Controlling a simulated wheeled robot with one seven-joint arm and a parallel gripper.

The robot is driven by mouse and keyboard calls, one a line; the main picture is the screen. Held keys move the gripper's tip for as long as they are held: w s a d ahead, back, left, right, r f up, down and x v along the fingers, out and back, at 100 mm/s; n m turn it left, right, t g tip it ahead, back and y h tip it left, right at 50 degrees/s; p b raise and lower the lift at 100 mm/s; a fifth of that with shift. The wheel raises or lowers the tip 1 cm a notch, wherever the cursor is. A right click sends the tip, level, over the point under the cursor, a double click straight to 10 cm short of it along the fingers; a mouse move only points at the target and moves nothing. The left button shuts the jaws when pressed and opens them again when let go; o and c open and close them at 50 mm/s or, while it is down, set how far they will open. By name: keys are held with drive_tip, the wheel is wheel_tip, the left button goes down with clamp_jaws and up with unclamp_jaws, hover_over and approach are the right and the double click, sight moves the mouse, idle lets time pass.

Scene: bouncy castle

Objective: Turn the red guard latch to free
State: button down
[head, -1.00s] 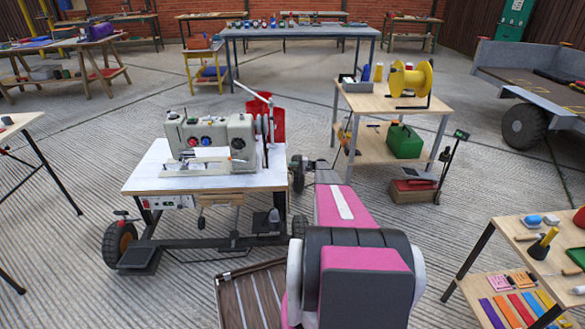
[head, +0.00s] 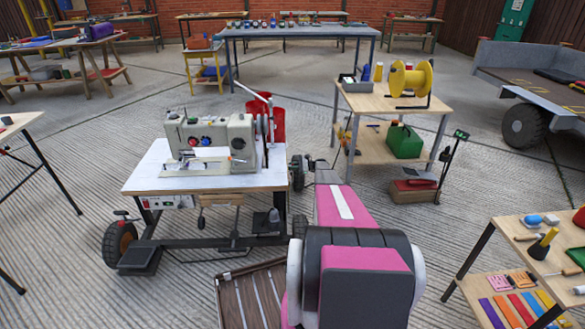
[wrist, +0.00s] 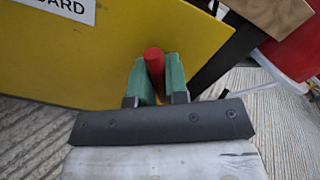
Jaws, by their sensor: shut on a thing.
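A red cylindrical latch handle (wrist: 154,70) stands between the green fingers of my gripper (wrist: 155,84) in the wrist view. The fingers are closed on both sides of it. Behind it is a flat yellow panel (wrist: 110,55) with a white label, partly cut off, ending in "ARD". The lower part of the latch is hidden by the fingers. In the head view I cannot make out the latch or my gripper; my pink and black arm reaches forward beside the sewing machine cart.
The white-topped cart (head: 145,180) carries a cream sewing machine (head: 240,135). A red bucket (head: 278,122) is behind it. To the right is a wooden trolley (head: 372,100) with a yellow spool (head: 410,78). A tool table (head: 520,240) stands front right. Open floor lies left of the cart.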

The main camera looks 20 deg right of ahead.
drive_tip(key=m, duration=0.4)
drive_tip(key=shift+m, duration=0.3)
drive_tip(key=m, duration=0.4)
drive_tip(key=shift+m, duration=0.3)
drive_tip(key=c, duration=1)
unclamp_jaws()
drive_tip(key=shift+d, duration=0.15)
drive_tip(key=v, duration=1)
drive_tip(key=shift+s+d, duration=0.1)
drive_tip(key=shift+d, duration=0.15)
